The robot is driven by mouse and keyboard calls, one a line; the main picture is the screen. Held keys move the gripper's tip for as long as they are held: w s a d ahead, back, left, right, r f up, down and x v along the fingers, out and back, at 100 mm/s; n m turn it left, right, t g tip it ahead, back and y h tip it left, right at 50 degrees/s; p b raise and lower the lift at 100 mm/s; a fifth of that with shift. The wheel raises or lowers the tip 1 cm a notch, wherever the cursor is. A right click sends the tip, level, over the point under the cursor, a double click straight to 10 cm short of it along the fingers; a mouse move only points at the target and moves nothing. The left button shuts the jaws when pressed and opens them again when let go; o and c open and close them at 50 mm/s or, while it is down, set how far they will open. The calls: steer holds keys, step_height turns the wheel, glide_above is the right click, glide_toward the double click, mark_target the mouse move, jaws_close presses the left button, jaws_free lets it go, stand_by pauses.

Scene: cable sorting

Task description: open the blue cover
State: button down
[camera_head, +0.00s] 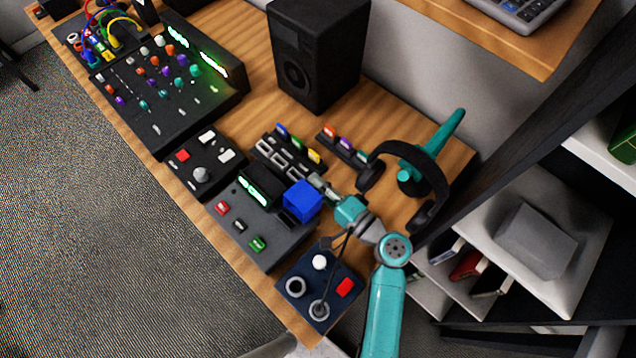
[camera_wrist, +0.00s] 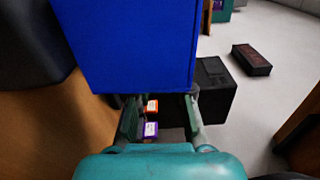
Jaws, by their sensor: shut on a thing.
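The blue cover (camera_head: 301,200) is a box-like block at the right end of a black control panel (camera_head: 262,222) on the desk. In the wrist view the blue cover (camera_wrist: 130,45) fills the upper left, with its lower edge at the fingertips. My gripper (camera_head: 319,187) reaches in from the right and is shut on the cover's near side. Its two fingers also show in the wrist view (camera_wrist: 163,105), on either side of that lower edge. The cover hides whatever is under it, and I cannot tell how far it is raised.
A small panel with a joystick (camera_head: 319,308) lies in front, and switch strips (camera_head: 285,155) lie behind. A black speaker (camera_head: 315,55) stands at the back. Bare desk shows between the speaker and the mixer.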

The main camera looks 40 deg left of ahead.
steer(key=shift+s+r+n, duration=0.45)
steer(key=shift+r+n, duration=0.25)
steer(key=shift+n, duration=0.4)
steer(key=c, duration=1)
jaws_free()
steer(key=shift+c, duration=0.2)
steer(key=d, duration=0.8)
steer(key=s+d, duration=0.1)
steer(key=d, duration=0.3)
